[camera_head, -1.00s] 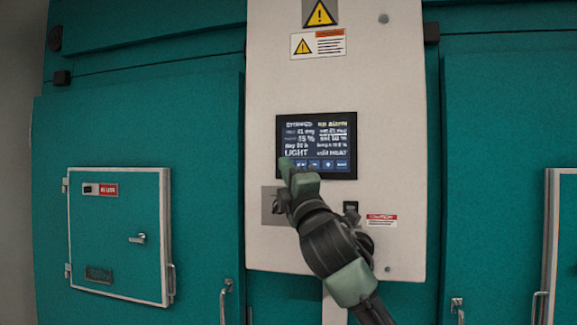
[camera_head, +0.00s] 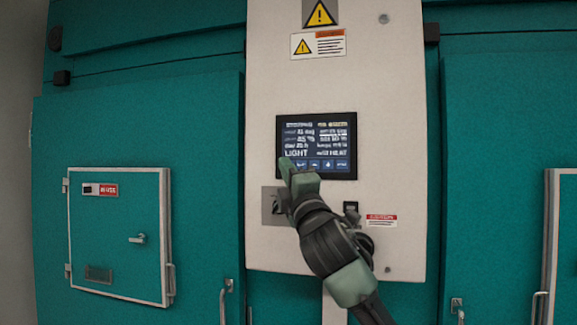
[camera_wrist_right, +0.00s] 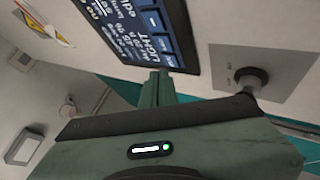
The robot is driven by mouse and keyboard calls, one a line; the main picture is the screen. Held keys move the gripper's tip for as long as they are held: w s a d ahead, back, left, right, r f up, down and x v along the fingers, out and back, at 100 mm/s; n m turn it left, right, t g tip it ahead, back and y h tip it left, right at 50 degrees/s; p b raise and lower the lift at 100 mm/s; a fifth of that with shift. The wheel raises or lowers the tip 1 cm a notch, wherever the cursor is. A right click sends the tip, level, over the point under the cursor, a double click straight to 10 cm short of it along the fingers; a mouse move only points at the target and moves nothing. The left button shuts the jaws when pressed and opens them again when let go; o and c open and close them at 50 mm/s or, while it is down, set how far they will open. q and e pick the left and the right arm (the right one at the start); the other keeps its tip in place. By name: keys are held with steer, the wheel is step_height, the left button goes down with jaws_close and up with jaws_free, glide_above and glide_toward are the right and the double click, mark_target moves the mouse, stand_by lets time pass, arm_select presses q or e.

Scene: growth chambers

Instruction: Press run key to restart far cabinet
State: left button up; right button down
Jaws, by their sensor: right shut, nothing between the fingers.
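The control screen (camera_head: 317,130) is dark with white lettering, set in a pale panel, with a row of blue keys (camera_head: 328,165) along its bottom edge. I cannot read which key is the run key. My right gripper (camera_head: 287,164) is shut and empty, its fingertips at the screen's lower left corner, hiding the left end of the key row. In the right wrist view the fingertips (camera_wrist_right: 160,76) are at the screen's edge, close to the end of the key row (camera_wrist_right: 150,22); I cannot tell whether they touch. My left gripper is not in view.
A grey plate with a dark knob (camera_wrist_right: 250,80) sits beside the fingers, below the screen. A black switch (camera_head: 351,208) and a warning label (camera_head: 382,220) are right of my wrist. Teal cabinet doors (camera_head: 140,120) with handles flank the panel.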

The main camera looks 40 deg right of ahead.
steer(key=shift+w+d, duration=0.2)
steer(key=shift+d, duration=0.15)
steer(key=shift+w+d+p, duration=0.2)
steer(key=shift+p, duration=0.1)
stand_by(0.5)
stand_by(0.4)
steer(key=shift+s+a, duration=0.45)
steer(key=shift+a, duration=0.1)
steer(key=s+a, duration=0.3)
steer(key=shift+s+a, duration=0.1)
steer(key=shift+a, duration=0.3)
stand_by(0.5)
